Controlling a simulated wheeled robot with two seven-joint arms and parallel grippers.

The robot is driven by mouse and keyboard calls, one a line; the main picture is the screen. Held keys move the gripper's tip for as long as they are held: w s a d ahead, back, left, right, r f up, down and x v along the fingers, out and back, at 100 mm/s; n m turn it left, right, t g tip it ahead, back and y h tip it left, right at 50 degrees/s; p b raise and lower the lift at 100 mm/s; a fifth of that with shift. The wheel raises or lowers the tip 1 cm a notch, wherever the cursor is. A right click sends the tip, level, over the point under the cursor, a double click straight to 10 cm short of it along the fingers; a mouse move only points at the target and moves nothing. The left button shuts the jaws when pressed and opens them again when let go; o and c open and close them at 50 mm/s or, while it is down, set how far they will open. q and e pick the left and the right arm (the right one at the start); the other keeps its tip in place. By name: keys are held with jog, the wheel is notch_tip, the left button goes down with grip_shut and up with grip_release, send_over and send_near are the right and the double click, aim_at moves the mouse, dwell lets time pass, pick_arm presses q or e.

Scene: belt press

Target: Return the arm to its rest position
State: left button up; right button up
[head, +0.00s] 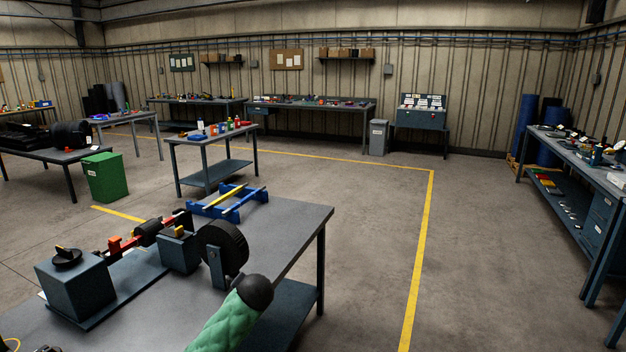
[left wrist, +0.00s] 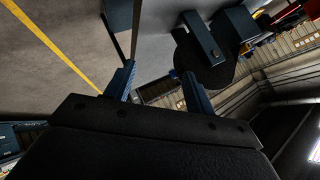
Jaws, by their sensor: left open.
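My left gripper (left wrist: 160,70) shows in the left wrist view with its two blue fingers apart and nothing between them. It cannot be made out in the head view. The press on the near table has a grey-blue block with a black knob (head: 66,275), a second block (head: 178,254) and a large black wheel (head: 228,250). In the left wrist view the black wheel (left wrist: 215,72) is beyond the right-hand finger, which overlaps its edge in the picture; I cannot tell the gap. My right gripper is in neither view.
The near table (head: 285,222) also holds a blue stand (head: 215,210) with a yellow bar. A green bin (head: 105,178) and a small table with bottles (head: 212,143) stand beyond it. A long workbench (head: 575,165) runs along the right. Floor between is open.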

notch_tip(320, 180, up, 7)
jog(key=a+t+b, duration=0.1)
jog(key=b, duration=0.3)
pick_arm(q)
jog(key=s+f+n+g+h+b, duration=0.1)
jog(key=s+f+g, duration=0.1)
jog(key=s+f, duration=1.1)
jog(key=s+d+f+n+g+h+b, duration=0.1)
jog(key=s+f+g, duration=0.2)
jog(key=s+f, duration=1)
jog(key=s+d+f+n+g+h, duration=0.1)
jog(key=s+f, duration=1.2)
jog(key=s, duration=1.3)
jog(key=shift+f+n+g+h+b, duration=0.25)
jog(key=shift+n+g+h+b, duration=0.25)
jog(key=shift+g, duration=0.7)
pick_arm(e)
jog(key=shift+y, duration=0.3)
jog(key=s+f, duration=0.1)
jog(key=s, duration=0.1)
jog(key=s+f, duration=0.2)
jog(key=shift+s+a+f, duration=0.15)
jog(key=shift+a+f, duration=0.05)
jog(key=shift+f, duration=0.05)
pick_arm(q)
jog(key=shift+s, duration=0.15)
jog(key=shift+d, duration=0.1)
